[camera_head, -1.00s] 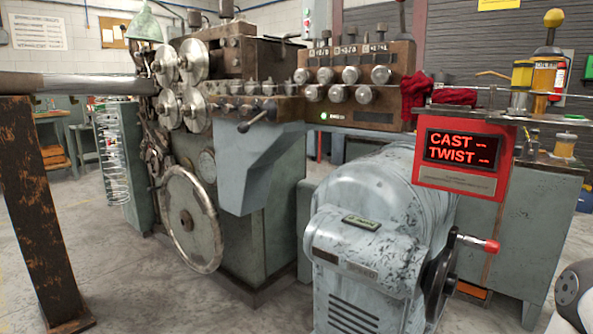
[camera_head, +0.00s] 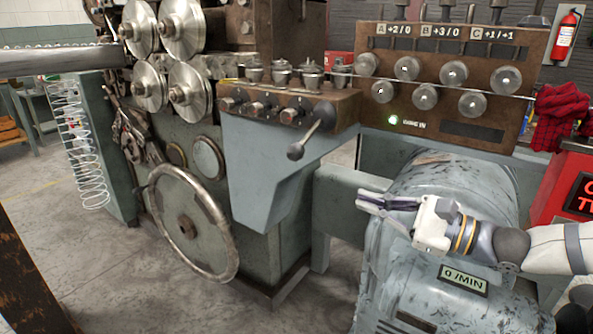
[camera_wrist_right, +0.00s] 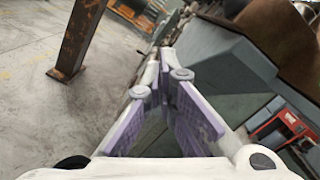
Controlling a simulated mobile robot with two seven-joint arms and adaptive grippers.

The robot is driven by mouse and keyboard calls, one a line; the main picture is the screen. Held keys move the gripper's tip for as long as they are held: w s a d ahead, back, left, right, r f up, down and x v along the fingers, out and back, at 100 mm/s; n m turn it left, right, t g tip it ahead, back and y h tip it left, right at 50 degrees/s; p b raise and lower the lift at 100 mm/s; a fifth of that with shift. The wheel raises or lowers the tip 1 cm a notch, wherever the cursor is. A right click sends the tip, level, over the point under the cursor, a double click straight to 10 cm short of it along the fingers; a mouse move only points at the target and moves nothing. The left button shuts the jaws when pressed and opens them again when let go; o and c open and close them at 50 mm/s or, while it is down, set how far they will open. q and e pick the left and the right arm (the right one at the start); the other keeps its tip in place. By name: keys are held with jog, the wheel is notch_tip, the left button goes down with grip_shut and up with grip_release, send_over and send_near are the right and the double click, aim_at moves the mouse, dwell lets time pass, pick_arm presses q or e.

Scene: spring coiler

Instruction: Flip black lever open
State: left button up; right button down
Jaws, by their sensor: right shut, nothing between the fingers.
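A dark lever (camera_head: 309,138) with a round ball knob sticks out from the right front of the brown control box on the machine. It tilts down and to the left. My right gripper (camera_head: 362,201) comes in from the right, below and to the right of the lever and clear of it. Its fingers are shut and empty, pointing left. In the right wrist view the purple-padded fingers (camera_wrist_right: 166,58) meet at their tips; I cannot make out the lever there. My left gripper is not in view.
A grey-blue motor housing (camera_head: 440,190) lies behind and below my right arm. A brown panel with several round knobs (camera_head: 408,68) stands above it. A large handwheel (camera_head: 187,224) is at lower left. Open floor (camera_head: 105,255) lies left of the machine.

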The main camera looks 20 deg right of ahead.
aim_at(305, 142)
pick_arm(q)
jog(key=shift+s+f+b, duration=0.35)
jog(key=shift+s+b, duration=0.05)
pick_arm(e)
jog(key=w+a+r, duration=0.4)
jog(key=w+a, duration=0.2)
jog(key=a, duration=0.2)
jog(key=shift+w, duration=0.35)
jog(key=shift+a+r, duration=0.15)
